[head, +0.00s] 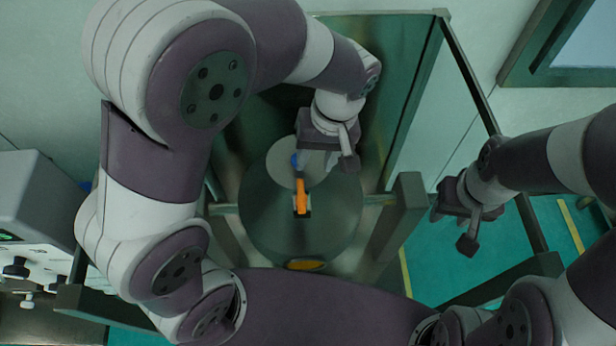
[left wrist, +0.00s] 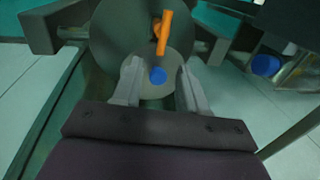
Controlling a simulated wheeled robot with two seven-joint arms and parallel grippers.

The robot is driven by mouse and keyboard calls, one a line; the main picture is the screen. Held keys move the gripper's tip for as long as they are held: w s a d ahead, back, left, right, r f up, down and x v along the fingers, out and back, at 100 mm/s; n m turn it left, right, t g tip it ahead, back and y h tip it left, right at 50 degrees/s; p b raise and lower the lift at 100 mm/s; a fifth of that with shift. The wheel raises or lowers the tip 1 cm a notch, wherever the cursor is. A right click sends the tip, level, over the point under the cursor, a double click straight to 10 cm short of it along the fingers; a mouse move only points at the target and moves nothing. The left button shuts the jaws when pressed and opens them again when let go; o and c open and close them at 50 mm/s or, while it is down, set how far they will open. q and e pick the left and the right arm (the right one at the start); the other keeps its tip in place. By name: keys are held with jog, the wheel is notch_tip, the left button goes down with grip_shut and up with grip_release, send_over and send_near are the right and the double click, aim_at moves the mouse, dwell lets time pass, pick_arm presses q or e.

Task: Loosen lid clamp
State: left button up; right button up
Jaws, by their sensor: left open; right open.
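The lid clamp has an orange handle (head: 301,196) on top of the round grey sieve lid (head: 265,215). It also shows in the left wrist view (left wrist: 163,33), ahead of the fingers. A small blue part (head: 294,161) lies just beyond the handle; a blue round spot (left wrist: 158,76) shows between the fingers in the left wrist view. My left gripper (head: 326,165) is open above the lid, beside the blue part and apart from the orange handle. Its fingers (left wrist: 158,85) hold nothing. My right gripper (head: 460,222) is open and empty, right of the sieve frame.
The sieve stands in a dark metal frame with a post (head: 407,215) to the right of the lid. A grey control box (head: 35,205) stands at the left. Green floor with yellow lines (head: 572,228) lies at the right.

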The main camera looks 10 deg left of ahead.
aim_at(302, 196)
pick_arm(q)
jog(key=s+f, duration=0.1)
jog(key=f, duration=0.1)
jog(key=s+a+f+p, duration=0.1)
jog(key=f, duration=0.1)
jog(key=s+f+p, duration=0.1)
jog(key=shift+a+f, duration=0.3)
jog(key=shift+f, duration=0.1)
jog(key=f, duration=0.1)
jog(key=w+f, duration=0.1)
jog(key=f, duration=0.2)
jog(key=shift+w+a, duration=0.2)
jog(key=shift+w, duration=0.2)
jog(key=shift+f, duration=0.1)
jog(key=shift+s, duration=0.65)
jog(key=c, duration=0.3)
grip_shut()
pick_arm(e)
jog(key=shift+s+r, duration=0.5)
jog(key=shift+s, duration=0.3)
